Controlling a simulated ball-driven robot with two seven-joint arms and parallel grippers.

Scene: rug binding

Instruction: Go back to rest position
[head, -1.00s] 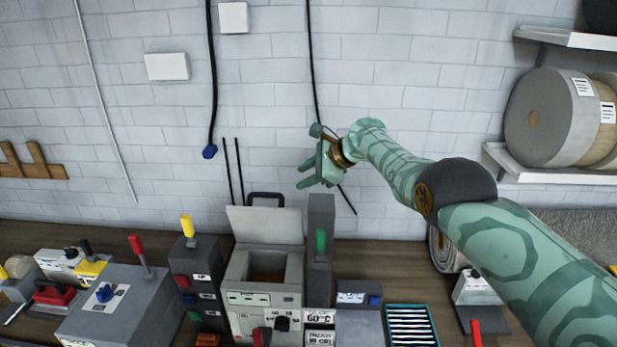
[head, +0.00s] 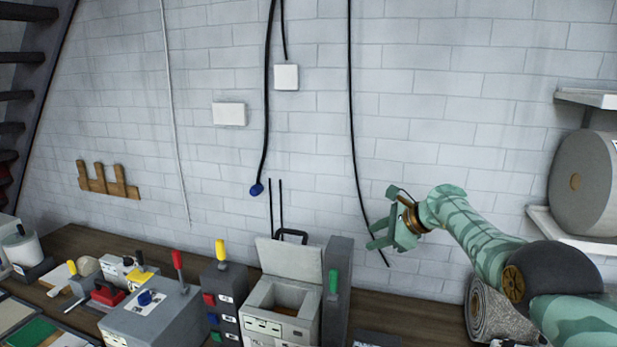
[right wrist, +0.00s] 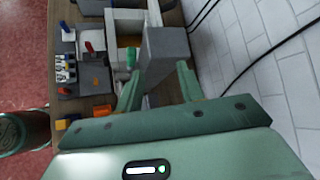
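My right gripper (head: 374,235) is raised in front of the white brick wall, right of the grey machine. In the right wrist view its two fingers (right wrist: 159,72) stand apart with nothing held between them. The grey machine (head: 287,325) stands on the workbench with its lid (head: 289,263) up and its top opening showing. A tall grey block (head: 338,290) with a green handle (head: 333,281) stands beside it; the block also shows beyond the fingers in the right wrist view (right wrist: 168,50). My left gripper is out of view.
A lever box (head: 160,320) with a red lever and a switch block (head: 224,290) with a yellow lever stand left of the machine. A rolled grey rug (head: 497,312) lies below my right arm. Black cables (head: 352,110) hang on the wall. A large roll (head: 585,185) sits on a shelf at right.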

